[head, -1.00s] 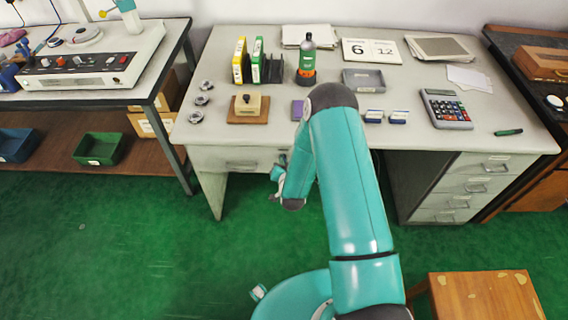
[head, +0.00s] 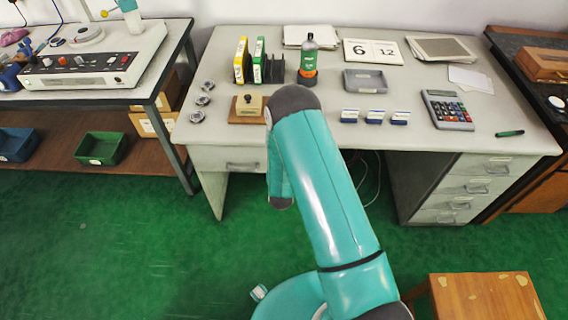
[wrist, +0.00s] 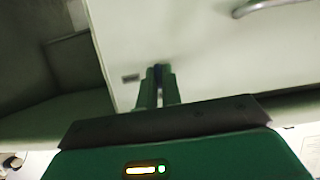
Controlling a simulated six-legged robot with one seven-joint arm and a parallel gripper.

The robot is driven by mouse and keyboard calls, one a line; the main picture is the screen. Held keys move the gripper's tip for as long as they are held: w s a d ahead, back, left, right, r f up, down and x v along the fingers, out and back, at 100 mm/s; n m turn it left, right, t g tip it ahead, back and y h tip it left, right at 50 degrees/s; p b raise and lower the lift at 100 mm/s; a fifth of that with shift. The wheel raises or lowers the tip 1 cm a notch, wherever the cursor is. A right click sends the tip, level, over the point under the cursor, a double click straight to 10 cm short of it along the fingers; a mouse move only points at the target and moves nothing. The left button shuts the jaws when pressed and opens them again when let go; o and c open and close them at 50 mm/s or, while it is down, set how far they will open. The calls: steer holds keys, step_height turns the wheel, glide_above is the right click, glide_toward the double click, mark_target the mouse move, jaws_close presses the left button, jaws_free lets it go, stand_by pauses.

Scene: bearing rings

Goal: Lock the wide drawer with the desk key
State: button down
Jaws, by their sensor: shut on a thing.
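The wide drawer (head: 215,158) is the pale front under the left part of the desk, with a metal handle. It looks closed in the head view. In the wrist view its pale front (wrist: 205,60) fills the middle and right, with the handle (wrist: 275,5) at the top right. My gripper (wrist: 157,72) points at this front and is shut on a small dark-blue piece, the visible bit of the desk key (wrist: 157,70). The key's shaft and any keyhole are hidden by the fingers. I cannot tell whether the key touches the front. In the head view my arm hides the gripper.
The desk top (head: 335,130) holds a green bottle (head: 308,55), binders, a wooden block (head: 249,104), a grey tray (head: 365,80), small blue-white boxes and a calculator (head: 447,108). A wooden stool (head: 485,298) stands at front right. Green floor is clear at left.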

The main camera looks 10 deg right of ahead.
steer(key=c, duration=1.6)
jaws_free()
steer(key=v, duration=1.3)
steer(key=shift+s+a+r, duration=0.2)
steer(key=shift+s, duration=0.1)
